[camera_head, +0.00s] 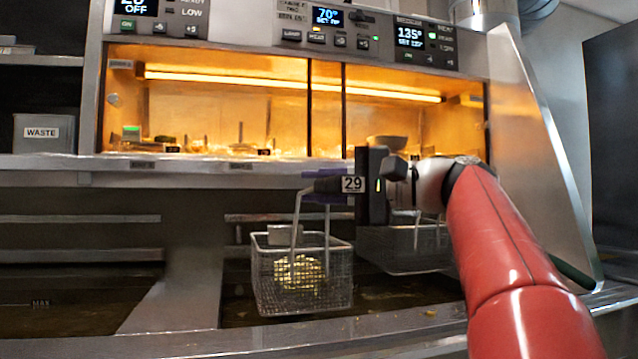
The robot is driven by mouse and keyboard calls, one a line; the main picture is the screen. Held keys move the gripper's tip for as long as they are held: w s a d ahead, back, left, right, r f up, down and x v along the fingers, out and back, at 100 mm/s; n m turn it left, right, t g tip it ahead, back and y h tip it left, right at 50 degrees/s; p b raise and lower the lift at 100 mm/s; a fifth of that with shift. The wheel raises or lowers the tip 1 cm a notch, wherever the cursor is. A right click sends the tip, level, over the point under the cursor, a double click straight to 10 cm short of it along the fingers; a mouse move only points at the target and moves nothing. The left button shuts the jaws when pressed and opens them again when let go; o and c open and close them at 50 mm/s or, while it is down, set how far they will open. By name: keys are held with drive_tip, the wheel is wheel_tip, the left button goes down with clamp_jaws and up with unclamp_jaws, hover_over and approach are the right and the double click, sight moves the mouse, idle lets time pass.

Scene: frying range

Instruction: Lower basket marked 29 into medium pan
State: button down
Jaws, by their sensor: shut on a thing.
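The basket marked 29 (260,282) is a wire mesh basket with yellowish food (299,273) inside. It hangs about level from its handle, whose tag reads 29 (353,184). My gripper (340,186) is shut on that handle. The basket is in front of and above the right-hand pan opening (240,312), with dark oil visible around it; its exact height over the oil is hard to tell. Another pan (70,319) with a MAX mark lies at the left. Which pan is the medium one is not labelled in view.
A second wire basket (410,262) stands just right of the held one, partly behind my gripper and arm. A steel divider (180,290) separates the pans. A lit warming cabinet (240,100) and its ledge are behind. A WASTE bin (44,133) is at left.

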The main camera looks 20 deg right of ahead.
wheel_tip(320, 180, down, 15)
drive_tip(key=b, duration=1.1)
drive_tip(key=shift+f+b, duration=0.1)
drive_tip(key=shift+b, duration=0.25)
drive_tip(key=shift+f+b, duration=0.4)
drive_tip(key=shift+f, duration=0.2)
drive_tip(key=c, duration=1.2)
unclamp_jaws()
drive_tip(key=shift+o, duration=0.2)
drive_tip(key=shift+f, duration=0.1)
